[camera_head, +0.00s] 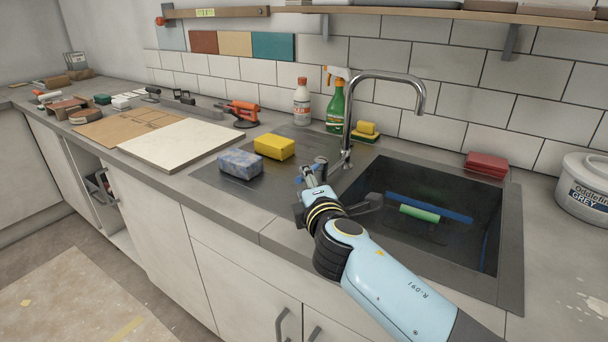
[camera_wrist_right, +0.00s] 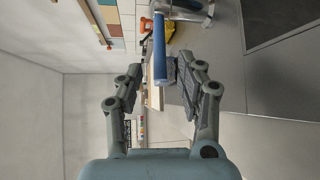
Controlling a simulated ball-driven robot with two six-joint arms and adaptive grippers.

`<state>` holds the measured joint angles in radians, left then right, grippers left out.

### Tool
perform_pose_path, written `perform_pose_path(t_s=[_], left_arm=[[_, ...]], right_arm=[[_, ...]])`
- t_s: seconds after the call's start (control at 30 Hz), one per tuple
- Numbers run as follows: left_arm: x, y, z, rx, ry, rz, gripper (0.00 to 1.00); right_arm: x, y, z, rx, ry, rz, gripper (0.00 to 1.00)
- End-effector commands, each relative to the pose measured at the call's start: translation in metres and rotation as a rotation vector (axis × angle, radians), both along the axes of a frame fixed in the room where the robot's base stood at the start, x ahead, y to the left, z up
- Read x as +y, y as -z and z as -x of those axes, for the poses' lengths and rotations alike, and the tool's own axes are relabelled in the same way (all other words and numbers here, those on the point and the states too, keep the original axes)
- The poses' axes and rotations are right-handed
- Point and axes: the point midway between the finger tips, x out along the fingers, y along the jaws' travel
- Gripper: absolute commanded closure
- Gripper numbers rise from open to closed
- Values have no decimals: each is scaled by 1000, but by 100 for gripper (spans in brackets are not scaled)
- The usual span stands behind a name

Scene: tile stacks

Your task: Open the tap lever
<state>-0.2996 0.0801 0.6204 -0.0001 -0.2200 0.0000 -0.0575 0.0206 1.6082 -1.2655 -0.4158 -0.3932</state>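The chrome tap (camera_head: 387,78) stands behind the sink's left side, its spout arching over the basin. In the right wrist view a blue bar (camera_wrist_right: 159,50), which looks like the tap lever's handle, lies ahead between my fingertips, closer to the right-hand finger. Whether it touches that finger I cannot tell. My right gripper (camera_head: 305,175) is left of the tap base in the head view; its open fingers also show in the right wrist view (camera_wrist_right: 150,78). In the head view the lever is mostly hidden by my gripper. My left gripper is out of view.
The dark sink (camera_head: 510,245) holds a green roll (camera_head: 419,213) and a blue bar. A yellow sponge (camera_head: 274,147) and a blue-grey sponge (camera_head: 240,163) lie left of my gripper.

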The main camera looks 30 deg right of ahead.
Motion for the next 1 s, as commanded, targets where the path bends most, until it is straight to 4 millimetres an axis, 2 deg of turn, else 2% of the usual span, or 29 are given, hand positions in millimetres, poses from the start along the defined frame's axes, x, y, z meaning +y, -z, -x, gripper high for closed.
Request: perform_pose_path(t_s=[0.1, 0.23, 0.6, 0.67, 0.9, 1.0], left_arm=[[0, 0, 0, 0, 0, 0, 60], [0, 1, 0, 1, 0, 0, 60], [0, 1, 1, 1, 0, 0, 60], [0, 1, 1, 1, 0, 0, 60], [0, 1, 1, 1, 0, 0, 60], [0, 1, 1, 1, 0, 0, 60]], right_arm=[[-9, 3, -20, 0, 1, 1, 62], [-15, 5, -34, 0, 0, -1, 62], [-18, 7, -41, 0, 1, -1, 62], [-18, 7, -41, 0, 1, -2, 68], [-18, 7, -41, 0, 1, -2, 99], [-18, 6, -41, 0, 1, -2, 100]])
